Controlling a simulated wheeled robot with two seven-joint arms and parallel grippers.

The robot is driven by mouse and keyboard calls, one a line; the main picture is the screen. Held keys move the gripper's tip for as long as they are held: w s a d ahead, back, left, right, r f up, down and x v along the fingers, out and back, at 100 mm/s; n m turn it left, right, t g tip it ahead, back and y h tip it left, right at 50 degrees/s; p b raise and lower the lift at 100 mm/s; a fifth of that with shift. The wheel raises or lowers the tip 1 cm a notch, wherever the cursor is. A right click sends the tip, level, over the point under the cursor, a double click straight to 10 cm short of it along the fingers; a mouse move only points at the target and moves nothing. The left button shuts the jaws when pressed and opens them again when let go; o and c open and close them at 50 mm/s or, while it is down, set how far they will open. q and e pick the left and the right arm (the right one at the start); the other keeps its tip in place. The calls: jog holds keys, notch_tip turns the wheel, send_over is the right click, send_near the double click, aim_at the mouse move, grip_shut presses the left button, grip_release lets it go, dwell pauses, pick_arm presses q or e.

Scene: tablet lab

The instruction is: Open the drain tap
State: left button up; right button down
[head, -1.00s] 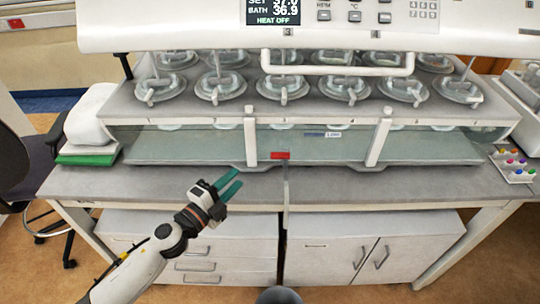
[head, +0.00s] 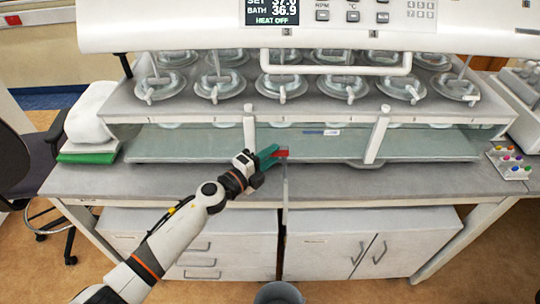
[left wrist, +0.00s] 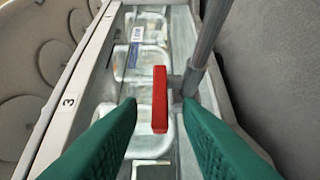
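The drain tap has a red handle (head: 283,153) at the front of the water bath, above a grey drain pipe (head: 285,190). In the left wrist view the red handle (left wrist: 160,99) stands between the two green fingers, with a gap on each side. My left gripper (head: 277,154) is at the handle and partly hides it in the head view. It is open, and its fingertips (left wrist: 158,105) show apart in the left wrist view. My right gripper is not in view.
The water bath (head: 200,145) with several lidded vessels stands on the grey bench (head: 400,185). A bucket (head: 279,293) is on the floor below the pipe. A green box (head: 88,154) is at the left and a rack of coloured pieces (head: 510,163) at the right.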

pick_arm(q)
jog(key=shift+w, duration=0.1)
jog(key=shift+c, duration=0.5)
grip_shut()
